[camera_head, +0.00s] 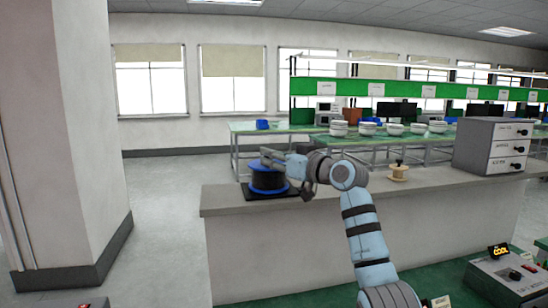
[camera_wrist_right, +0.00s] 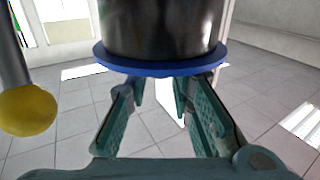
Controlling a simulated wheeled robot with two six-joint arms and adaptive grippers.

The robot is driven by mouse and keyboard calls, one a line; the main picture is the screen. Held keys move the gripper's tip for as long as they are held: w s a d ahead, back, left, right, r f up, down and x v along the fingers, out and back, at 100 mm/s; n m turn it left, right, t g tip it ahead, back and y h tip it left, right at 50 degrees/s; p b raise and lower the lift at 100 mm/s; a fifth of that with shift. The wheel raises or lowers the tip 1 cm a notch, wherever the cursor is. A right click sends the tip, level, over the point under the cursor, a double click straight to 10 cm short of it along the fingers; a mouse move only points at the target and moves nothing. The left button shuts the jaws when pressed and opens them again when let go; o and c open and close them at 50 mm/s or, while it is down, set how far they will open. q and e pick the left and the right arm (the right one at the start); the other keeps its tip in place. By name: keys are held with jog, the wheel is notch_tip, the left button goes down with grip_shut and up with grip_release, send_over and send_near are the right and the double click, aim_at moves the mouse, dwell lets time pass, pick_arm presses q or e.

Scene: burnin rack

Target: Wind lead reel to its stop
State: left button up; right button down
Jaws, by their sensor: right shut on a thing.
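The lead reel (camera_head: 267,180), a dark drum between blue flanges, stands on a black base at the left end of the grey counter. My right gripper (camera_head: 291,163) is at the reel's upper right side. In the right wrist view the dark drum and a blue flange (camera_wrist_right: 160,67) fill the top middle. The two fingers of my right gripper (camera_wrist_right: 165,90) reach up to that flange, and the gripper is shut on a part of the reel. The flange hides the exact contact. My left gripper is not in view.
A grey rod with a yellow ball (camera_wrist_right: 28,110) shows left in the wrist view. A pale spool (camera_head: 398,173) and a grey drawer cabinet (camera_head: 492,146) stand on the counter (camera_head: 330,203). A control box (camera_head: 508,279) sits lower right. A wide pillar (camera_head: 60,130) rises at left.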

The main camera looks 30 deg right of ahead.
jog(key=shift+a+h, duration=0.1)
jog(key=shift+h, duration=0.2)
jog(key=m+h+p, duration=0.2)
jog(key=h, duration=0.1)
jog(key=m+h+p, duration=0.1)
jog(key=m+h, duration=0.1)
jog(key=shift+a+r+t+p, duration=0.2)
jog(key=shift+a+t+p, duration=0.1)
jog(key=shift+a+p, duration=0.05)
jog(key=shift+a+f+m+h+p, duration=0.1)
jog(key=shift+m+h+p, duration=0.7)
jog(key=shift+h, duration=0.9)
jog(key=c, duration=1.5)
grip_release()
jog(key=shift+o, duration=0.2)
jog(key=shift+s, duration=0.1)
